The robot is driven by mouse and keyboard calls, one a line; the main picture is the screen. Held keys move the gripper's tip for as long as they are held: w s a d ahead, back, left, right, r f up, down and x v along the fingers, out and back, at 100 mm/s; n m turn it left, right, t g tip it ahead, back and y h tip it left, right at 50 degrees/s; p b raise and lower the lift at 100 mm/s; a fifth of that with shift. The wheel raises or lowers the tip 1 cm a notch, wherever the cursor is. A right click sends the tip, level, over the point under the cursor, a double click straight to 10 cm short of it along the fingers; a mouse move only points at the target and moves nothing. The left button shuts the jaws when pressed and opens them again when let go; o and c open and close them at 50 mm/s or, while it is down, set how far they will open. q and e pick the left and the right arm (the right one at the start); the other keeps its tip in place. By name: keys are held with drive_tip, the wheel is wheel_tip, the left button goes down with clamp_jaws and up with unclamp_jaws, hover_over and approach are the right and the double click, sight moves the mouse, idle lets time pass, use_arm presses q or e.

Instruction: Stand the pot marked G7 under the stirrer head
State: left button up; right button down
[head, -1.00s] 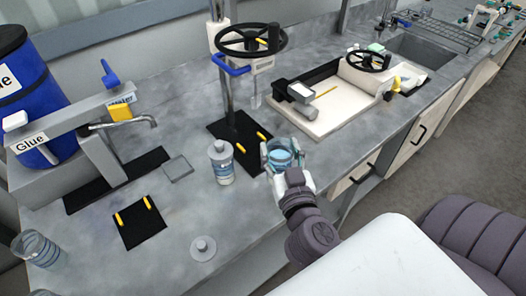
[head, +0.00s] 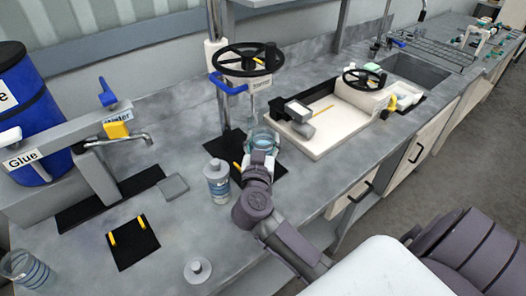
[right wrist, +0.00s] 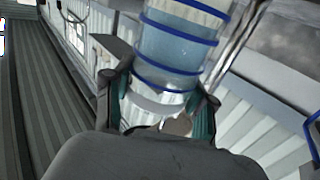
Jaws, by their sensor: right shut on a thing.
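A clear pot with blue rings and bluish contents (head: 262,137) is held in my right gripper (head: 261,148), over the black base plate (head: 270,165) of the stirrer stand. In the right wrist view the pot (right wrist: 178,45) sits between the two fingers of the gripper (right wrist: 160,105). No G7 mark can be read on it. The stirrer head (head: 260,86) is above and slightly behind the pot, under a black handwheel (head: 249,59). Whether the pot touches the plate cannot be told. My left gripper is not in view.
A white-capped bottle (head: 217,182) stands left of my right gripper. Another ringed pot (head: 28,270) is at the front left. A black plate with yellow strips (head: 133,243) and a grey lid (head: 198,270) lie nearby. A cream tray (head: 318,148) is to the right.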

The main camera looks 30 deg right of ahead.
wheel_tip(320, 180, down, 4)
drive_tip(key=shift+r, duration=0.2)
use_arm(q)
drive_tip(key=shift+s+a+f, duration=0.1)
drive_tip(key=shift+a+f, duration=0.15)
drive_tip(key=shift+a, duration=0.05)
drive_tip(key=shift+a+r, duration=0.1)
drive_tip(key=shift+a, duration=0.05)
use_arm(e)
drive_tip(key=shift+f, duration=0.2)
drive_tip(key=shift+c, duration=1.8)
unclamp_jaws()
drive_tip(key=shift+r, duration=0.1)
use_arm(q)
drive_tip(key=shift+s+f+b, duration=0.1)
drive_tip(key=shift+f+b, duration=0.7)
drive_tip(key=shift+b, duration=0.1)
use_arm(e)
drive_tip(key=v, duration=1.2)
